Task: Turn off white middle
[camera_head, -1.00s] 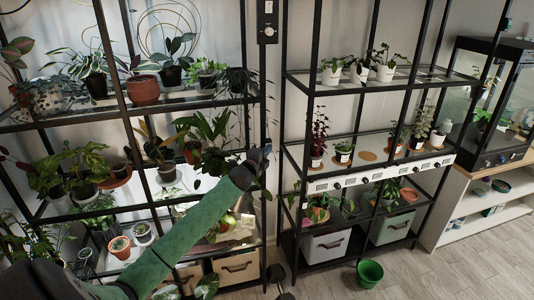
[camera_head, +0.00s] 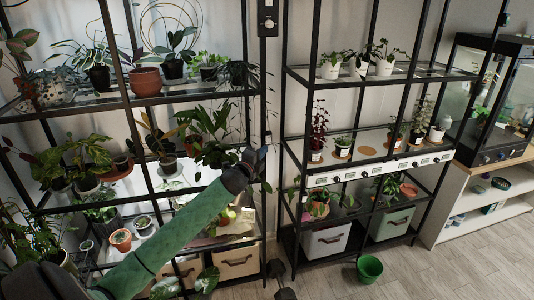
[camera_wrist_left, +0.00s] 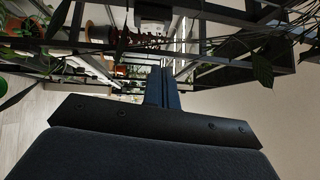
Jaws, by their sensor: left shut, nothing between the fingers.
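A white control strip (camera_head: 380,166) with several dark knobs runs along the front of the right rack's middle shelf. A black box (camera_head: 268,17) with small light-coloured controls is fixed high on the post between the racks. My left gripper (camera_head: 261,153) is shut and empty, at the right edge of the left rack, beside that post and left of the strip. Its fingers (camera_wrist_left: 161,85) point ahead in the left wrist view, towards dark rack bars; contact cannot be told. My right gripper is not in view.
The left rack holds several potted plants, among them a terracotta pot (camera_head: 145,81), and leaves hang close to my left arm. A green pot (camera_head: 369,269) stands on the floor before the right rack. A glass cabinet (camera_head: 490,100) stands at the right.

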